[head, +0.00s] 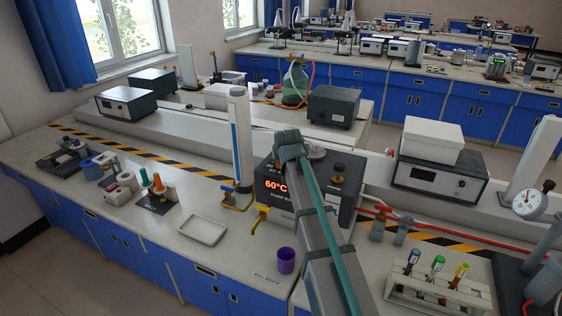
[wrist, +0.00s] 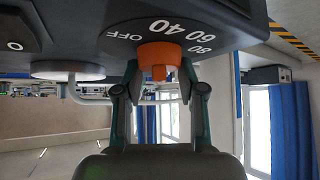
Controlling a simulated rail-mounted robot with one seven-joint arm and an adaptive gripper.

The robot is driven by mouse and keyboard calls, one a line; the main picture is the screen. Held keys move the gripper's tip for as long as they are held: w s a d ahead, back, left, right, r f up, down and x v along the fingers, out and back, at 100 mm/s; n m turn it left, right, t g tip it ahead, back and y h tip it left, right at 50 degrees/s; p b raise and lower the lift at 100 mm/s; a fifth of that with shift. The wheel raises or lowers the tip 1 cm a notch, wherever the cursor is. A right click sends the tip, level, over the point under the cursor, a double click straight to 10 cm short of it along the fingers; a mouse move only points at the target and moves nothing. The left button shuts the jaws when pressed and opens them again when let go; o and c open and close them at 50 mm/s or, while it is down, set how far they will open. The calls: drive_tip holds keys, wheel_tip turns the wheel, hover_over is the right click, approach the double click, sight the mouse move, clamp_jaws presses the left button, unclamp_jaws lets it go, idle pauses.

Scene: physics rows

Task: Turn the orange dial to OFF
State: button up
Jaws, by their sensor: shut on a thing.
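The orange dial (wrist: 160,57) sits on the dark face of a heating unit, seen close in the wrist view. White marks OFF, 40, 60 and 80 (wrist: 190,37) curve around it. I cannot clearly tell which mark the dial points to. My gripper (wrist: 160,72) has one finger on each side of the dial and is shut on it. In the head view the unit (head: 344,207) has a lit display (head: 276,188) reading 60°C. There my arm crosses in front of the unit and hides the dial.
A yellow tap (head: 262,212) sticks out at the unit's lower left. A purple cup (head: 286,260) and a white tray (head: 204,229) stand on the bench in front. A tube rack (head: 436,290) is at the right. A blue-white column (head: 240,130) stands left of the unit.

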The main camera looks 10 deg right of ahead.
drive_tip(key=n+y+b, duration=0.2)
drive_tip(key=n+y, duration=0.1)
drive_tip(key=n, duration=0.1)
drive_tip(key=shift+w+d+f, duration=0.1)
drive_tip(key=shift+f, duration=0.05)
drive_tip(key=shift+n+g+y+b, duration=0.8)
drive_tip(key=shift+n+y, duration=0.4)
drive_tip(key=shift+n, duration=0.4)
drive_tip(key=o, duration=1.1)
drive_tip(key=shift+o, duration=0.2)
drive_tip(key=v, duration=1.2)
drive_tip(key=shift+s, duration=0.2)
